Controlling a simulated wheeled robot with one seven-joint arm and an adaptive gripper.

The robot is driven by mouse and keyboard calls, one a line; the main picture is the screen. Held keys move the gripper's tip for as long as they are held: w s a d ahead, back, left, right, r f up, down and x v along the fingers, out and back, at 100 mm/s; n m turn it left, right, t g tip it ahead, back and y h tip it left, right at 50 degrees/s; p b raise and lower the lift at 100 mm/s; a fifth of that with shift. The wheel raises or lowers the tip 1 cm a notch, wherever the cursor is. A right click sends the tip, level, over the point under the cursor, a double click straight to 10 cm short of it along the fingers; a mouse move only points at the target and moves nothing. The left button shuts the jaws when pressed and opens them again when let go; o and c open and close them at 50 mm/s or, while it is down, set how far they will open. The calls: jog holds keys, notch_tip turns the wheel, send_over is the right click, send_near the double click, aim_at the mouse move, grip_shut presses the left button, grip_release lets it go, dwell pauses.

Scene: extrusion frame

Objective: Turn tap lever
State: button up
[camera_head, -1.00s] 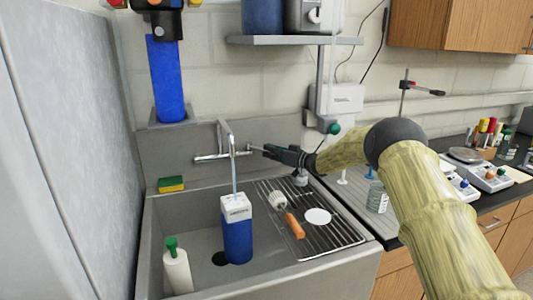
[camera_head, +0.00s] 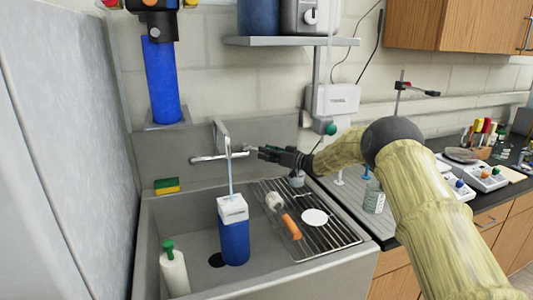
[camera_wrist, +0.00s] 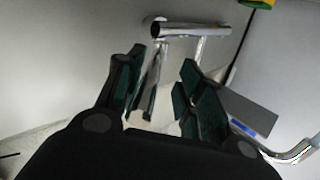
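The chrome tap (camera_head: 222,157) is on the back wall of the sink, and a stream of water runs from its spout. Its body also shows in the wrist view (camera_wrist: 195,31). My gripper (camera_head: 262,152) is at the tap's right end, level with its body. In the wrist view my gripper (camera_wrist: 164,62) is open, with one dark green-padded finger on each side of a shiny flat metal lever (camera_wrist: 152,88). Contact between the fingers and the lever cannot be told. In the head view the lever is mostly hidden by the gripper.
A blue bottle with a white top (camera_head: 234,240) stands in the sink under the stream. A white bottle with a green cap (camera_head: 174,268) is at left. A wire rack (camera_head: 330,240) holds a brush (camera_head: 288,222) and a white disc. A sponge (camera_head: 167,186) sits on the rim.

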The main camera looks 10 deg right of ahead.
jog(key=v, duration=1.1)
jog(key=shift+s, duration=0.25)
jog(key=shift+d+r, duration=0.1)
jog(key=shift+r, duration=0.05)
dwell(2.1)
